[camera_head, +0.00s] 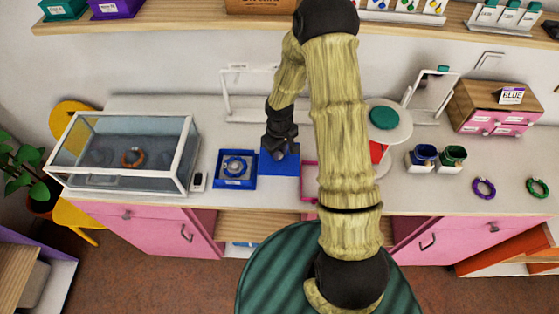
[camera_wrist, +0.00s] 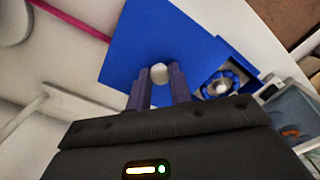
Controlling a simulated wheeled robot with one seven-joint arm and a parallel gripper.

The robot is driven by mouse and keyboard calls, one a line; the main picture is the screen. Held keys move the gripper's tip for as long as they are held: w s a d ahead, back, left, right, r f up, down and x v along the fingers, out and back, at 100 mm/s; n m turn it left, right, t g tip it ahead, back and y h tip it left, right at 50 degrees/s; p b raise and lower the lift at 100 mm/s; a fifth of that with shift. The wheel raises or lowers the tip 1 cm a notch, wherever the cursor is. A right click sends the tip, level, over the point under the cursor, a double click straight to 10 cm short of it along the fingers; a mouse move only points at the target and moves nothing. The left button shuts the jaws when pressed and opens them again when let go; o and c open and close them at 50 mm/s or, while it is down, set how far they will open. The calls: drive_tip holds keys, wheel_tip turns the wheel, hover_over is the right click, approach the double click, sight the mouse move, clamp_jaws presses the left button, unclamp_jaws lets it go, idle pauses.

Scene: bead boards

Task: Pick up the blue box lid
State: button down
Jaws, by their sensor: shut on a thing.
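The blue box lid (camera_head: 279,165) is a flat blue square just right of the open blue box (camera_head: 221,183) on the counter. In the wrist view the lid (camera_wrist: 150,38) fills the upper middle, with a pale round knob (camera_wrist: 159,73) on it. My gripper (camera_head: 281,152) is over the lid, and in the wrist view its two fingers (camera_wrist: 159,88) are closed on either side of the knob. The blue box, also in the wrist view (camera_wrist: 236,53), holds a blue beaded ring (camera_head: 237,167). I cannot tell whether the lid touches the counter.
A glass case (camera_head: 190,150) with an orange ring stands at left, a small dark-screened device (camera_head: 198,182) beside it. A pink-edged item (camera_head: 309,181) lies right of the lid, partly behind my arm. Cups (camera_head: 424,155), bead rings (camera_head: 484,188) and a drawer box (camera_head: 495,107) are further right.

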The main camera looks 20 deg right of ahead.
drive_tip(key=shift+r, duration=0.9)
